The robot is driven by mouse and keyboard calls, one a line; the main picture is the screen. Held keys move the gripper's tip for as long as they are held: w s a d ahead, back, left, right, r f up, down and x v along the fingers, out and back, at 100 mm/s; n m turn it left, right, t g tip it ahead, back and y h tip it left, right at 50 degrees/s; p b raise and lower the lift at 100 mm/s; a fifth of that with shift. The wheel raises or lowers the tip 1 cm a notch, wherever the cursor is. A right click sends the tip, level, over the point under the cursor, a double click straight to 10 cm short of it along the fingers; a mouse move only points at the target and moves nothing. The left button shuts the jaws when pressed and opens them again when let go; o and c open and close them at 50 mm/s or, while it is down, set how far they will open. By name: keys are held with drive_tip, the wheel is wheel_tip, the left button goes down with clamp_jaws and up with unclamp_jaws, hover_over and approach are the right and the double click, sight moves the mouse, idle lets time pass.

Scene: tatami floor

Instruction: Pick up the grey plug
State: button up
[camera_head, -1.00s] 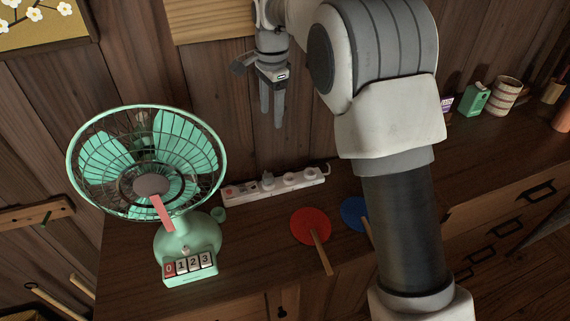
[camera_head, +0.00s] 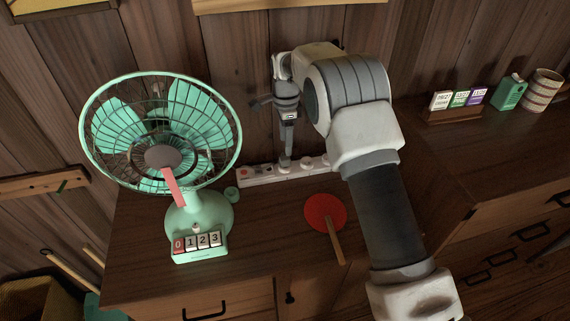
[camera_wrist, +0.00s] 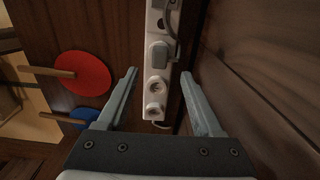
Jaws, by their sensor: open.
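The grey plug (camera_wrist: 158,53) sits in a white power strip (camera_wrist: 156,102) in the wrist view, with a grey cord running up from it. My gripper (camera_wrist: 160,75) is open and empty. Its two fingers appear on either side of the strip, with the plug just beyond the fingertips in the picture. In the head view my gripper (camera_head: 286,160) points down at the power strip (camera_head: 256,177), and its fingers largely hide the plug there. Whether the fingertips touch anything cannot be told.
A red round fan (camera_head: 325,212) lies in front of the strip. A blue one (camera_wrist: 84,118) lies nearby. The wooden wall (camera_wrist: 255,70) rises close behind the strip.

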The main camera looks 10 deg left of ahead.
sight(285, 158)
wheel_tip(285, 158, down, 7)
drive_tip(key=shift+a+r+b, duration=0.1)
drive_tip(key=shift+r+b, duration=0.05)
drive_tip(key=shift+b, duration=0.35)
clamp_jaws()
